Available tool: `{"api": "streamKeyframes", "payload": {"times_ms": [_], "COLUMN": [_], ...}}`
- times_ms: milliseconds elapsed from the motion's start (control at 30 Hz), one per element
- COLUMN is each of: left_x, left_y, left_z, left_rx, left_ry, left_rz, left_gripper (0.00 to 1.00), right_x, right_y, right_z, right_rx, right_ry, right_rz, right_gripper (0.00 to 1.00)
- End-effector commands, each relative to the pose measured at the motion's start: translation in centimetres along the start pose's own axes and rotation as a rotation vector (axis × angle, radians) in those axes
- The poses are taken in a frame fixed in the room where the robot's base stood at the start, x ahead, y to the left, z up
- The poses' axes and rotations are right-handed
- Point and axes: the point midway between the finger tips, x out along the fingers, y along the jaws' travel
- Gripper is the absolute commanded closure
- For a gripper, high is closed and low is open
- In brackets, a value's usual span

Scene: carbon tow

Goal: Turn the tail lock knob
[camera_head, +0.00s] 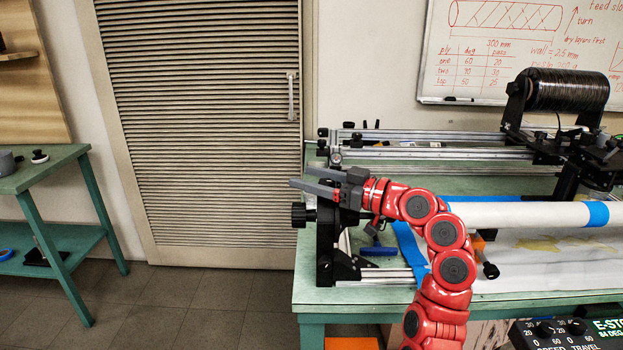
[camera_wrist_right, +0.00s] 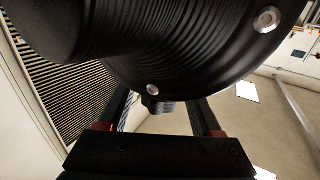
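The black tail lock knob (camera_head: 299,214) sticks out to the left from the black tail stand at the left end of the bench. My right gripper (camera_head: 298,176) is above the knob in the head view, with its two grey fingers pointing left and spread apart. Nothing shows held between them. In the right wrist view the fingers (camera_wrist_right: 163,108) also stand apart. A large dark round part (camera_wrist_right: 190,40) with a ribbed surface and silver screws fills the top there; I cannot tell which part it is. Contact with the knob cannot be made out. My left gripper is not in view.
A white tube (camera_head: 520,215) with blue bands runs right from the tail stand over the green bench (camera_head: 540,287). Metal rails (camera_head: 440,153) and a black spool (camera_head: 567,90) stand behind. A control box (camera_head: 570,332) is front right. Floor left of the bench is clear.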

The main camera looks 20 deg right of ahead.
Motion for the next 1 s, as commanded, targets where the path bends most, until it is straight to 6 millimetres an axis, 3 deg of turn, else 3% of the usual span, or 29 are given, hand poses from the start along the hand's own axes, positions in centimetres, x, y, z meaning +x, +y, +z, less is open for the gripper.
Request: {"api": "streamKeyframes", "payload": {"times_ms": [233, 367, 800, 1000], "left_x": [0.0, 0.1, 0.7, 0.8], "left_y": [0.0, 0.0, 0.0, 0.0], "left_z": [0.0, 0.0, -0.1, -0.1], "left_rx": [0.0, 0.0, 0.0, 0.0], "left_ry": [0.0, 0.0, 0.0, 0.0], "left_rz": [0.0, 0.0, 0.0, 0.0], "left_gripper": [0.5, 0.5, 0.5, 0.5], "right_x": [-0.4, -2.1, -13.3, -16.5], "right_y": [0.1, 0.2, 0.2, 0.1], "right_z": [0.0, -0.1, -0.2, 0.0], "right_rx": [0.0, 0.001, 0.0, 0.001], "right_ry": [0.001, 0.003, 0.003, -0.001], "right_rz": [0.002, 0.005, 0.007, 0.003], "right_gripper": [0.34, 0.34, 0.34, 0.34]}}
